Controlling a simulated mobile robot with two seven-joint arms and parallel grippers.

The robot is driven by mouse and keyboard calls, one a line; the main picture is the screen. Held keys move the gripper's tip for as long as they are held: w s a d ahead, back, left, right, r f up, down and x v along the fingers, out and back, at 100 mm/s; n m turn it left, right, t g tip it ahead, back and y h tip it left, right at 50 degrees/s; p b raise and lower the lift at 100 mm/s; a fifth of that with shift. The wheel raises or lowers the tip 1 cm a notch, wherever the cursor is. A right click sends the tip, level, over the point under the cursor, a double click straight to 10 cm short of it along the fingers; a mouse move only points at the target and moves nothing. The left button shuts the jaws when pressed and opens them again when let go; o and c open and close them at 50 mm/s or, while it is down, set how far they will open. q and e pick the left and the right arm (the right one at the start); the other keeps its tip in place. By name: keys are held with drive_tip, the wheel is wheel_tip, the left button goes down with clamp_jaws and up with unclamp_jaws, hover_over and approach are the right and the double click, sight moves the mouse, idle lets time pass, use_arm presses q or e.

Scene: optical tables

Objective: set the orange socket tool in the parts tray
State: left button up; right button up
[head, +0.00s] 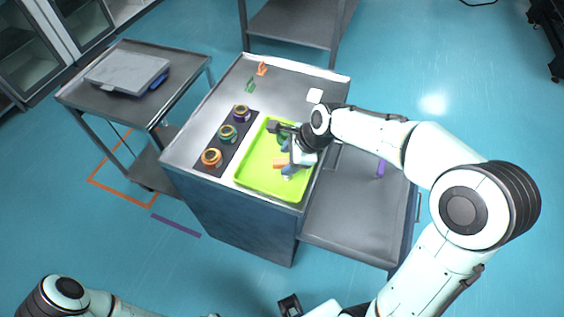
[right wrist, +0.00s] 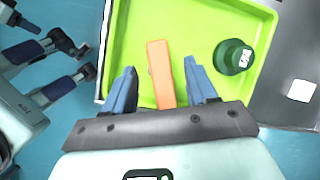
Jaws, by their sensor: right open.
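An orange bar-shaped piece, which looks like the orange socket tool (head: 280,163), lies in the lime-green parts tray (head: 249,178). In the right wrist view the orange piece (right wrist: 160,72) lies lengthwise between my right gripper's (right wrist: 160,88) two blue fingers, with gaps on both sides. My right gripper (head: 292,172) is open over the tray and holds nothing; it partly covers the tray in the head view. A dark part at the bottom edge of the head view may be my left gripper (head: 290,305); its jaw state is unclear.
A green round piece with a label (right wrist: 233,57) stands in the tray near the orange piece. Left of the tray, a dark mat (head: 222,145) bears three coloured ring-like pieces. Small orange (head: 262,68) and green (head: 250,85) items and a white square (head: 314,95) lie at the back.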

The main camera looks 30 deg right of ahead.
drive_tip(key=v, duration=0.7)
idle(0.4)
